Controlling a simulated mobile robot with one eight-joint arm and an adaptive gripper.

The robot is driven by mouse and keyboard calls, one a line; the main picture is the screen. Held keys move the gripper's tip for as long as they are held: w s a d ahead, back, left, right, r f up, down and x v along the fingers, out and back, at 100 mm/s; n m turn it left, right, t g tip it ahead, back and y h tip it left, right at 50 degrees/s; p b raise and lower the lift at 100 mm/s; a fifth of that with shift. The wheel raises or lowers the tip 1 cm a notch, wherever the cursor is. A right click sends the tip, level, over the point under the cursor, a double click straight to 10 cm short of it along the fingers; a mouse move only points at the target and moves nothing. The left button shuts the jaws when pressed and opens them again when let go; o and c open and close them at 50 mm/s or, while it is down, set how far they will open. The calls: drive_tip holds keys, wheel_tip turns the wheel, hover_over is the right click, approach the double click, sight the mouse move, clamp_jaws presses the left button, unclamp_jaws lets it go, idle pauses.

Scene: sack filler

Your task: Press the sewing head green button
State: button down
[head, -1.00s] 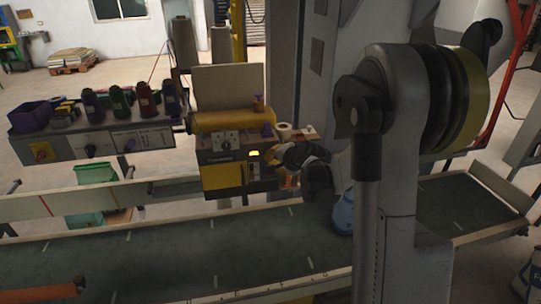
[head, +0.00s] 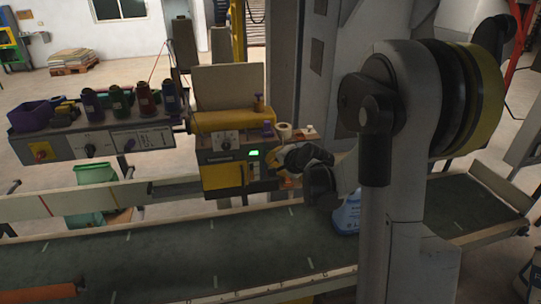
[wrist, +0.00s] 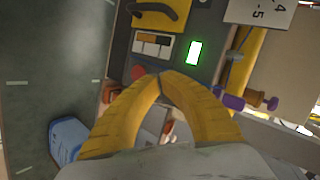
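The sewing head (head: 226,160) is a yellow and dark grey box above the conveyor. A bright green lit rectangle, the green button (head: 254,153), is on its front panel; it also shows in the wrist view (wrist: 194,53). My gripper (head: 279,162) is at the right of the panel. In the wrist view its yellow fingers (wrist: 163,76) are shut with the tips together and nothing between them. The tips appear just below and left of the green button in that view. I cannot tell whether they touch the panel.
A red knob (wrist: 138,72) is close to the fingertips. Purple knobs (wrist: 232,101) stick out to the right in the wrist view. A blue container (head: 346,214) stands on the conveyor belt (head: 170,258) below my arm. A shelf with thread spools (head: 118,97) is at left.

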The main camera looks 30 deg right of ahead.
drive_tip(key=shift+s, duration=0.1)
drive_tip(key=shift+s+a, duration=0.25)
drive_tip(key=shift+s, duration=0.5)
drive_tip(key=shift+s+a, duration=0.2)
drive_tip(key=shift+s, duration=0.6)
drive_tip(key=shift+s+a, duration=0.25)
drive_tip(key=shift+s, duration=0.5)
